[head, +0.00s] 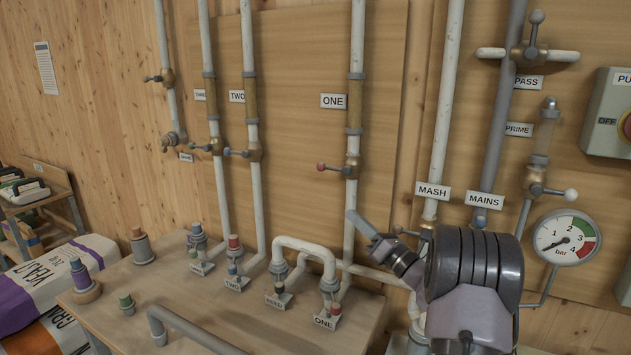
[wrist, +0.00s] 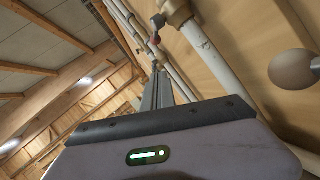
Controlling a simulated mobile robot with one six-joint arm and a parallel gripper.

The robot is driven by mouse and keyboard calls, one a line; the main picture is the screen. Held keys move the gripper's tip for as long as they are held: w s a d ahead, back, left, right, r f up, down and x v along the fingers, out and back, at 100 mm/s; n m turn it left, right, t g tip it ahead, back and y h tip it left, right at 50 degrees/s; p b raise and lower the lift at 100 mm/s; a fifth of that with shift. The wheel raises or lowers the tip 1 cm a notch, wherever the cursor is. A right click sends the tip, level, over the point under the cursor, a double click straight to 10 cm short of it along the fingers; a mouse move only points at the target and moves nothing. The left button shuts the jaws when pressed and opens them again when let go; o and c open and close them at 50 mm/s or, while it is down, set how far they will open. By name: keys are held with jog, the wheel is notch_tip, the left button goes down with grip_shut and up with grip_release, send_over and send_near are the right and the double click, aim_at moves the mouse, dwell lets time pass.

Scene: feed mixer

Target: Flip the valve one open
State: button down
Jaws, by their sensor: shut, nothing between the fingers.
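Valve one sits on the white pipe beside the ONE label (head: 333,101). It has a brass body (head: 352,165) and a lever with a red knob (head: 321,167) that points left, crosswise to the pipe. My gripper (head: 353,216) is shut and empty, in front of the pipe, lower than the lever and right of its knob in the head view. In the wrist view the shut fingers (wrist: 157,72) point toward a red knob (wrist: 154,40) just beyond their tips, apparently apart. A brass valve body (wrist: 176,12) shows above it.
Valve TWO's lever (head: 236,153) is on the pipe to the left. The MASH pipe (head: 445,100) and pressure gauge (head: 565,238) are at right. The white hose loop (head: 303,243) stands on the bench below. A pale round knob (wrist: 293,69) is near in the wrist view.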

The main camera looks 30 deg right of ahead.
aim_at(334, 169)
jog(key=w+r+b, duration=0.2)
jog(key=w+r, duration=0.4)
jog(key=w, duration=0.5)
jog(key=shift+w+a+r, duration=0.2)
jog(key=shift+a+r, duration=0.15)
jog(key=shift+a, duration=0.1)
